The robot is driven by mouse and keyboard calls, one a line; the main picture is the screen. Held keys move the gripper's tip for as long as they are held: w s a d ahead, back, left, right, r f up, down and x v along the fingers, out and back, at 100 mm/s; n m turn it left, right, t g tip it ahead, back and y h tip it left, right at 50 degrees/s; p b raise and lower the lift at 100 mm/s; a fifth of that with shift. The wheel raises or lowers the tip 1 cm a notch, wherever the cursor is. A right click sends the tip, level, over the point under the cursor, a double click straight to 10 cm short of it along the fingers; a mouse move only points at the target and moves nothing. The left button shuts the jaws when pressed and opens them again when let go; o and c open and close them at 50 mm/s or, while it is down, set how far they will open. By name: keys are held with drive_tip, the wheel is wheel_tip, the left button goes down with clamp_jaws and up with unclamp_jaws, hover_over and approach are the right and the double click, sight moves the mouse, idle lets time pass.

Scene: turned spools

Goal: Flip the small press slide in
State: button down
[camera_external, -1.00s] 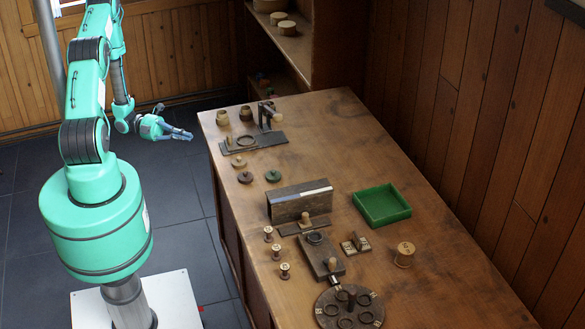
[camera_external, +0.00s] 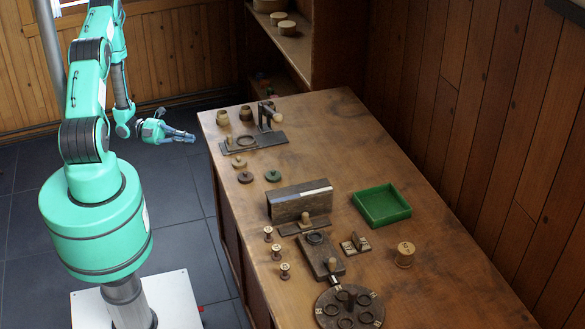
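A small press with a dark upright and a pale-ended handle (camera_external: 271,112) stands at the far left end of the table. Its dark base plate (camera_external: 268,138) lies flat and carries a dark ring (camera_external: 245,141) and a small pale knob (camera_external: 229,141) near its left end. I cannot tell which part is the slide. My gripper (camera_external: 190,137) hangs in the air left of the table edge, apart from the press. Nothing shows in it; the fingers are too small to tell how far apart they are.
Several round lids (camera_external: 257,174), a long block (camera_external: 300,203), a green tray (camera_external: 381,205), small spools (camera_external: 276,252), a block with a ring and knob (camera_external: 320,256) and a round dial plate (camera_external: 349,309) occupy the table.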

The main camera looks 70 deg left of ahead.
sight(244, 141)
drive_tip(key=x, duration=0.6)
drive_tip(key=w+a+x, duration=0.1)
drive_tip(key=x, duration=0.2)
drive_tip(key=shift+w+d, duration=0.1)
drive_tip(key=shift+w, duration=1)
drive_tip(key=w+p, duration=0.1)
drive_tip(key=w, duration=0.9)
drive_tip(key=shift+w, duration=0.35)
drive_tip(key=shift+s, duration=0.1)
